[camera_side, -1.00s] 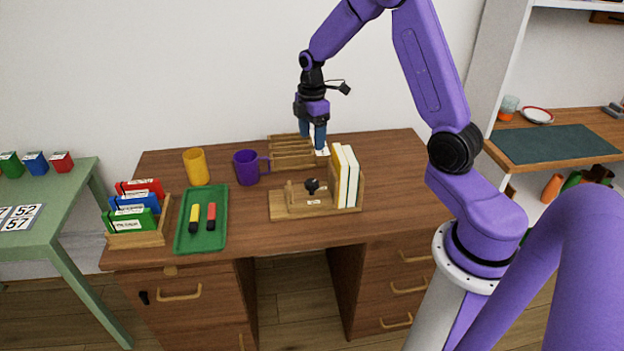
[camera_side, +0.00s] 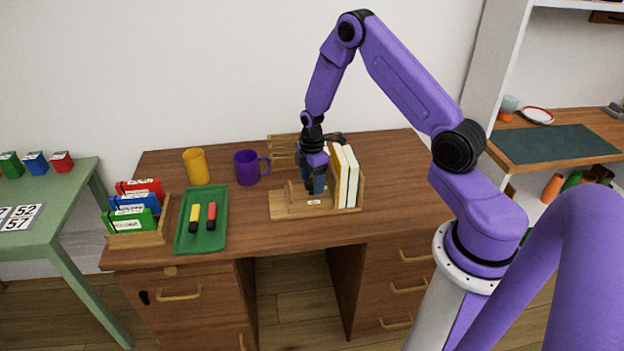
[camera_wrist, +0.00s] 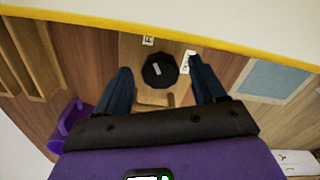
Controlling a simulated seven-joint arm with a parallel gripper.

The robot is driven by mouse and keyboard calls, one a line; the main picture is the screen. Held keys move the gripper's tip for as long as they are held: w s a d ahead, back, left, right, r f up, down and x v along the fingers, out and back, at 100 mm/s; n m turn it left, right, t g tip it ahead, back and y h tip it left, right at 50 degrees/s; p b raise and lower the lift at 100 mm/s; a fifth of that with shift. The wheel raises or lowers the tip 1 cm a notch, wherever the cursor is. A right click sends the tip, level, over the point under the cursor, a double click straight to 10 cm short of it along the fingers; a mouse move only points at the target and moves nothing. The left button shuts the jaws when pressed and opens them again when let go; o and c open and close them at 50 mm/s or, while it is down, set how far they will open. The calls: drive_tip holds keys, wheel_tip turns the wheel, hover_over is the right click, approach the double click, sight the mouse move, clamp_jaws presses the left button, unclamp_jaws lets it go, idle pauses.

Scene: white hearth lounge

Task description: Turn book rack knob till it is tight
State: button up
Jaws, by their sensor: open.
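The wooden book rack (camera_side: 280,211) stands on the desk, with upright pale books (camera_side: 346,178) at its right end. Its black knob (camera_wrist: 159,70) shows in the wrist view, round with a white line on top. My gripper (camera_side: 314,190) is lowered over the rack and hides the knob in the side view. In the wrist view my gripper (camera_wrist: 160,66) is open, one dark blue finger on each side of the knob. Gaps show between the knob and both fingers. Small pale labels lie near the knob.
A purple mug (camera_side: 247,167) and a yellow mug (camera_side: 196,167) stand to the left. A slatted wooden rack (camera_side: 283,146) is behind my gripper. A green tray (camera_side: 183,235) holds two markers. The books stand close to my gripper's right.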

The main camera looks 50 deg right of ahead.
drive_tip(key=shift+f, duration=0.15)
drive_tip(key=shift+c, duration=0.4)
drive_tip(key=c, duration=1)
drive_tip(key=shift+m, duration=0.4)
drive_tip(key=m, duration=0.4)
drive_tip(key=shift+m, duration=0.3)
drive_tip(key=m, duration=0.6)
drive_tip(key=shift+a, duration=0.1)
drive_tip(key=m, duration=0.6)
drive_tip(key=shift+m, duration=0.4)
drive_tip(key=m, duration=0.5)
drive_tip(key=shift+m, duration=0.3)
